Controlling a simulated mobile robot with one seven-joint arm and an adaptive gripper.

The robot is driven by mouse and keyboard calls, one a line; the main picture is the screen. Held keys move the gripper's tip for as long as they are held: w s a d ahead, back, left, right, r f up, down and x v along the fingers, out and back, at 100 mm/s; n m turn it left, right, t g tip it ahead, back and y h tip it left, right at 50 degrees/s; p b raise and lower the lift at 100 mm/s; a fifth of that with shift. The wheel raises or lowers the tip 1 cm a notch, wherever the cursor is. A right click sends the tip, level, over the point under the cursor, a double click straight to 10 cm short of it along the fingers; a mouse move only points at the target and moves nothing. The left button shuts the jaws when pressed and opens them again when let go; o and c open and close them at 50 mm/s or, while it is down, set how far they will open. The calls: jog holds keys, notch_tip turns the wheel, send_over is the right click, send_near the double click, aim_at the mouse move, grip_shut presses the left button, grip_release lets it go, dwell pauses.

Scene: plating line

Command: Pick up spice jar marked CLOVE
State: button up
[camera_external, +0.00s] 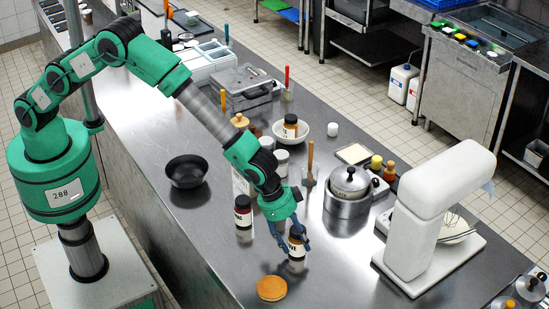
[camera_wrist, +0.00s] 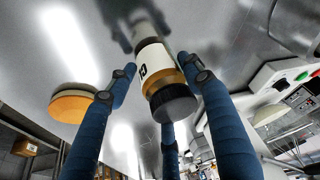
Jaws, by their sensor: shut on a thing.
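A spice jar (camera_external: 296,246) with a black lid, white label and orange-brown contents is held in my gripper (camera_external: 291,238). In the wrist view the jar (camera_wrist: 157,68) sits between my blue fingers (camera_wrist: 160,82), its black lid toward the camera. Only part of its label shows, with a letter like C; the full word cannot be read. My gripper is shut on this jar. I cannot tell whether its base touches the counter.
A dark-red jar (camera_external: 243,212) stands to the left, and another jar (camera_external: 290,127) is in a white bowl (camera_external: 305,133). An orange round lid or board (camera_external: 272,288) lies in front. A black bowl (camera_external: 187,172), steel pot (camera_external: 347,204) and white mixer (camera_external: 430,205) stand around.

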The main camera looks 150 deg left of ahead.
jog(key=shift+r, duration=5.05)
jog(key=shift+s, duration=0.1)
